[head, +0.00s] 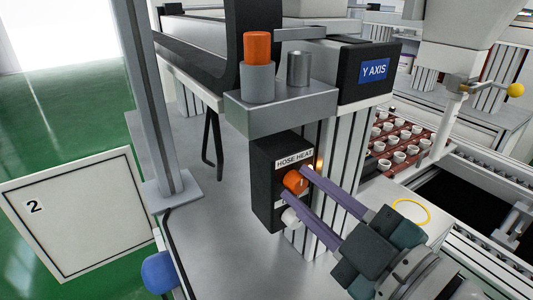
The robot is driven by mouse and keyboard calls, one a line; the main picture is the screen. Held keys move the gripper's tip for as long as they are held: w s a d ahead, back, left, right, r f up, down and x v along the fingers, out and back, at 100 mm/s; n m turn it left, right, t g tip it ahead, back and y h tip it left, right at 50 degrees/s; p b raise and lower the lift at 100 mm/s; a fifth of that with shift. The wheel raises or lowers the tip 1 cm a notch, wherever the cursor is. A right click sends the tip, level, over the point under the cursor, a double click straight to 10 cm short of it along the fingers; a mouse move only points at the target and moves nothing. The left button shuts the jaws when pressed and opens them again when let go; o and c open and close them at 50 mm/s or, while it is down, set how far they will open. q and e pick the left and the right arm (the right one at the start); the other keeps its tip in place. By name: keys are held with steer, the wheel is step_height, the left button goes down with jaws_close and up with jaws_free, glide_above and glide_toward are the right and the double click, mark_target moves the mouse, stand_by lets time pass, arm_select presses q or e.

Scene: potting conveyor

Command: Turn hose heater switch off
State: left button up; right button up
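A black box (263,203) labelled HOSE HEAT is fixed to the side of an aluminium post, below a grey bracket. It carries an orange knob (295,182) with a white knob (291,217) below it. A small amber light glows beside the label. My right gripper (296,181) reaches in from the lower right. Its two purple fingers are apart, with their tips on either side of the orange knob. I cannot tell whether they touch it. The knob's exact angle is hard to read. My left gripper is not in view.
Above the box, the grey bracket (275,117) holds an orange-capped cylinder (257,62) and a metal cylinder (299,68). A Y AXIS motor housing (349,72) is behind. White pots (398,157) stand on the right. A yellow ring (411,211) lies near my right gripper.

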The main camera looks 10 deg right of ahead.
steer(key=shift+o, duration=0.8)
steer(key=v, duration=1)
steer(key=shift+b, duration=0.4)
steer(key=shift+r, duration=0.1)
